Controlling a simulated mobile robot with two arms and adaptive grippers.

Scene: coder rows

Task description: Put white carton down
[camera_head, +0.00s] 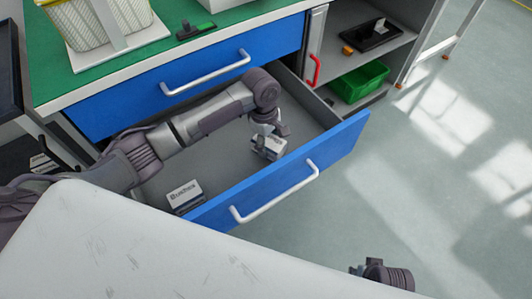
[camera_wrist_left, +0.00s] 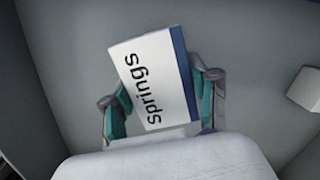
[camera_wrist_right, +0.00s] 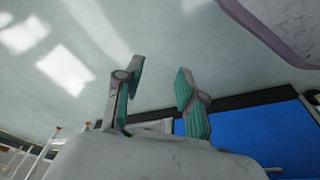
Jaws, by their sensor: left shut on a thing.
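The white carton (camera_head: 270,146) is inside the open lower drawer (camera_head: 225,150), near its right side. In the left wrist view the carton (camera_wrist_left: 152,78) reads "springs" and has a blue band along one edge. It lies between the two teal finger pads of my left gripper (camera_wrist_left: 162,100), which is shut on it. In the head view the left gripper (camera_head: 262,136) reaches down into the drawer from above. I cannot tell whether the carton touches the drawer floor. My right gripper (camera_wrist_right: 158,95) is open and empty, out over the floor in front of the drawer.
A second white carton (camera_head: 185,193) stands at the drawer's front left. The blue drawer front (camera_head: 285,180) has a silver handle. A closed blue drawer (camera_head: 185,88) sits above. A green bin (camera_head: 359,82) and a black tray (camera_head: 371,36) are on shelves at the right.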

